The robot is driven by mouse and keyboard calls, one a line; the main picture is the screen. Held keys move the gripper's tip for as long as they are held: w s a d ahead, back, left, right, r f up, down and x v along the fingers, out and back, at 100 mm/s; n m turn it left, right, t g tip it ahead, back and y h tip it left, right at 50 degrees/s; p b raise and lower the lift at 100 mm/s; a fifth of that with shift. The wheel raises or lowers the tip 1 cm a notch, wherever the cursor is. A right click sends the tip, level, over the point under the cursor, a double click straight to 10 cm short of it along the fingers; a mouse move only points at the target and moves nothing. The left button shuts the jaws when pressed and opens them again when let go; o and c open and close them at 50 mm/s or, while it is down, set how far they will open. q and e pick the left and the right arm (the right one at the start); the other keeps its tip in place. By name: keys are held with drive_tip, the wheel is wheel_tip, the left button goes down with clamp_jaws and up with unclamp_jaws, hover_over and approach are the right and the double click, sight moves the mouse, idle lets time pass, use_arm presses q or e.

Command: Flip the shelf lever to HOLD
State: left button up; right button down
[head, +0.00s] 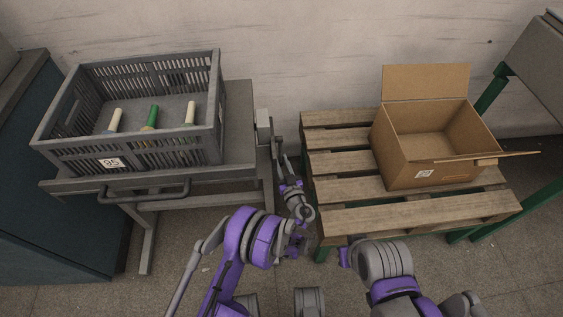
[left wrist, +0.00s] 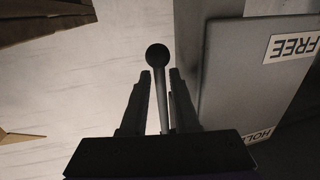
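The shelf lever (left wrist: 157,56) is a thin rod with a dark ball knob, seen in the left wrist view. Beside it is a grey housing (left wrist: 225,75) with a FREE label (left wrist: 291,46) and a partly cut-off HOLD label (left wrist: 258,135). The knob end points toward the FREE side. My left gripper (left wrist: 160,75) has its fingers on either side of the rod, just below the knob, with narrow gaps showing. In the head view the housing (head: 263,126) is at the table's right end, with my left gripper by it. My right gripper's fingers cannot be made out.
A grey slatted crate (head: 150,160) with several yarn cones stands on the grey table (head: 238,100) at left. A wooden pallet platform (head: 335,165) at right bears an open cardboard box (head: 400,160). A narrow gap separates table and pallet.

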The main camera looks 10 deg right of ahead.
use_arm(q)
clamp_jaws()
idle(1.4)
